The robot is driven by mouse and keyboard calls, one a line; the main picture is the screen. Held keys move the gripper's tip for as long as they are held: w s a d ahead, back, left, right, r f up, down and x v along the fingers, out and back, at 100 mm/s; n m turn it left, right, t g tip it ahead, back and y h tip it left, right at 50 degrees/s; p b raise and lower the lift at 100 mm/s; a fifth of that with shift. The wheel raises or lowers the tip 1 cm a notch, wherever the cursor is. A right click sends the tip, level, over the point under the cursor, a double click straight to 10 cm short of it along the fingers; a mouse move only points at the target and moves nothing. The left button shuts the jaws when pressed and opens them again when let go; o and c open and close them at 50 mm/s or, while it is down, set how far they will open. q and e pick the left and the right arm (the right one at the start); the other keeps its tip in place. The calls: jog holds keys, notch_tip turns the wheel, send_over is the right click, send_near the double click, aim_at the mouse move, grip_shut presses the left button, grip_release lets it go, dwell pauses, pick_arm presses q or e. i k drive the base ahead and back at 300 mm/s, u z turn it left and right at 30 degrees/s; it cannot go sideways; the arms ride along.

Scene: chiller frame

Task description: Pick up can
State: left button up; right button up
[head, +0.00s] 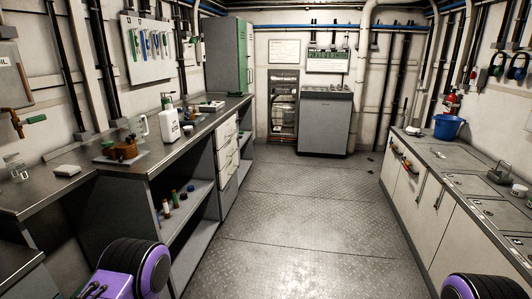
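I cannot make out a can for certain. Several small upright cylinders stand on the open lower shelf of the left counter, including a dark green one (174,197); they are too small to tell whether any is a can. My purple and black arm parts show at the lower left and lower right corners. Neither of my grippers is in view.
The left counter (95,190) bears a white pump bottle (168,122) and a brown block (121,150). The right counter (450,170) bears a blue bucket (447,127). A grey cabinet (324,122) stands at the back. The metal floor (300,210) between is clear.

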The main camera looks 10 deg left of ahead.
aim_at(168, 121)
jog(key=u, duration=0.55)
jog(key=i, duration=1.95)
jog(key=u, duration=0.5)
